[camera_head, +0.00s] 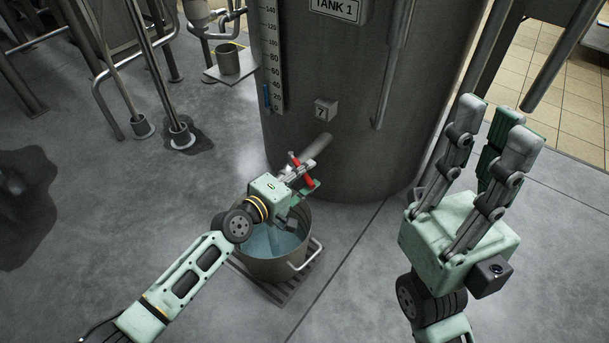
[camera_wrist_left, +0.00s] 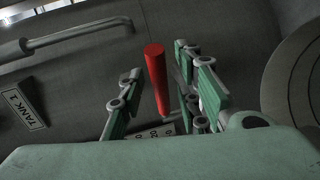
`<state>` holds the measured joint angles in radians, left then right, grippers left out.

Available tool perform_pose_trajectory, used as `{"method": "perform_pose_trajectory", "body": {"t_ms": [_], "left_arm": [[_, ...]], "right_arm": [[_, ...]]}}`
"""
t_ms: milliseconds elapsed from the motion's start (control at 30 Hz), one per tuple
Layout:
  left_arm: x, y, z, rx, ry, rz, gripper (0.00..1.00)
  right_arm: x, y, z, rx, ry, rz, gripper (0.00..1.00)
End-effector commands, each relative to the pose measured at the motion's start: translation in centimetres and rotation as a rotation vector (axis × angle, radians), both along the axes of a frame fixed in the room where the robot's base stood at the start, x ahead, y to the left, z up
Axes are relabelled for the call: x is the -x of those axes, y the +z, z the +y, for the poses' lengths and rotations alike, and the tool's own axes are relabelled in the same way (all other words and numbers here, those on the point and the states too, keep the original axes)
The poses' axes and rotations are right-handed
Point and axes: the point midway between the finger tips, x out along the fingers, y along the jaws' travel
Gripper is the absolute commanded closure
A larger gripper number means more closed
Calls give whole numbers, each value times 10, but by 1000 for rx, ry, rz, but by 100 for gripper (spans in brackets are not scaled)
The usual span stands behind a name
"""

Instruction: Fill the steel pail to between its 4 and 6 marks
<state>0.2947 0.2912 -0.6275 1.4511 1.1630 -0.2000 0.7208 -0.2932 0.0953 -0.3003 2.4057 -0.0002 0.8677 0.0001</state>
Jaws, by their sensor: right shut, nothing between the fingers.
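The steel pail (camera_head: 298,262) stands upright on the floor below the tank's outlet and holds bluish liquid (camera_head: 268,243). Its marks cannot be read here. A valve with a red handle (camera_head: 301,170) sits on the outlet pipe (camera_head: 318,147) above the pail. My left gripper (camera_head: 297,186) is at the valve, hiding part of it and of the pail. In the left wrist view the red handle (camera_wrist_left: 157,78) stands between the open fingers, with gaps visible at its sides. My right gripper (camera_head: 500,125) is raised at the right, shut and empty.
Tank 1 (camera_head: 345,90) rises behind the valve, with a level scale (camera_head: 270,50) on its side. The pail rests on a slatted grate (camera_head: 290,288). A small metal pot (camera_head: 228,58) stands on a plate at the back left. Pipes and wet patches lie left.

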Motion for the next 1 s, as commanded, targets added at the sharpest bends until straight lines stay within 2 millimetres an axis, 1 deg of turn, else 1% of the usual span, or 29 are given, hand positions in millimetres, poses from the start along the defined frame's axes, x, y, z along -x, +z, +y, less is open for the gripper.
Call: {"method": "perform_pose_trajectory", "body": {"t_ms": [233, 267, 600, 1000], "left_arm": [[-1, 0, -1, -1, -1, 1, 69], [-1, 0, -1, -1, -1, 1, 71], [0, 0, -1, -1, -1, 0, 100], [0, 0, -1, -2, -1, -2, 100]], "right_arm": [[0, 1, 0, 0, 0, -2, 100], [0, 1, 0, 0, 0, -2, 100], [0, 1, 0, 0, 0, -2, 100], [0, 1, 0, -1, 0, -2, 100]]}}
